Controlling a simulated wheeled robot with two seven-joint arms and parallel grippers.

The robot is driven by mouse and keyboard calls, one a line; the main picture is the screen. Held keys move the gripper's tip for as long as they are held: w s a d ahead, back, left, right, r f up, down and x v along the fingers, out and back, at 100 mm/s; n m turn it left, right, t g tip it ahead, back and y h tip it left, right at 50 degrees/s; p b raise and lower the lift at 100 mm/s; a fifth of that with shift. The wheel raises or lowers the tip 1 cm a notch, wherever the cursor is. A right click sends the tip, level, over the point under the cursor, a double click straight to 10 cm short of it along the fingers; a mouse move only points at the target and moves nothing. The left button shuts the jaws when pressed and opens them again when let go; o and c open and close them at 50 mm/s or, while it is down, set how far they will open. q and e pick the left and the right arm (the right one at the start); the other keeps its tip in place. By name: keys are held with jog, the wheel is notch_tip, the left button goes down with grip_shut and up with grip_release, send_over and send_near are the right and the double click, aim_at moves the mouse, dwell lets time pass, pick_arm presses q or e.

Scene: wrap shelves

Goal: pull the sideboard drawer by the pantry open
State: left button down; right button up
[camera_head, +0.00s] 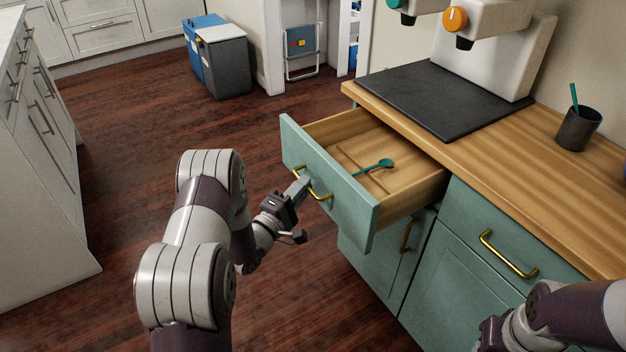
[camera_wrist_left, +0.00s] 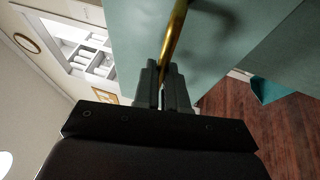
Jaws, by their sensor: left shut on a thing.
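The green sideboard drawer (camera_head: 335,190) stands well out from the sideboard, open toward the left. Inside it a teal spoon (camera_head: 376,166) lies on the wooden bottom. My left gripper (camera_head: 303,181) is shut on the drawer's brass handle (camera_head: 320,191). In the left wrist view the fingers (camera_wrist_left: 165,88) close around the brass handle (camera_wrist_left: 174,38) in front of the green drawer front (camera_wrist_left: 225,35). My right arm shows at the lower right of the head view; its fingertips are not clear there.
The wooden counter (camera_head: 500,150) carries a black mat (camera_head: 440,97), a white machine (camera_head: 490,50) and a dark cup (camera_head: 578,128). Another drawer with a brass handle (camera_head: 508,254) is shut. Bins (camera_head: 222,60) stand at the back. The wood floor (camera_head: 130,140) left of the drawer is clear.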

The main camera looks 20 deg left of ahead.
pick_arm(q)
jog(key=shift+s+a, duration=0.15)
jog(key=shift+s, duration=0.15)
jog(key=c, duration=1.2)
grip_release()
jog(key=p+v, duration=0.1)
jog(key=v, duration=1.1)
jog(key=shift+s, duration=0.35)
jog(key=shift+a, duration=0.1)
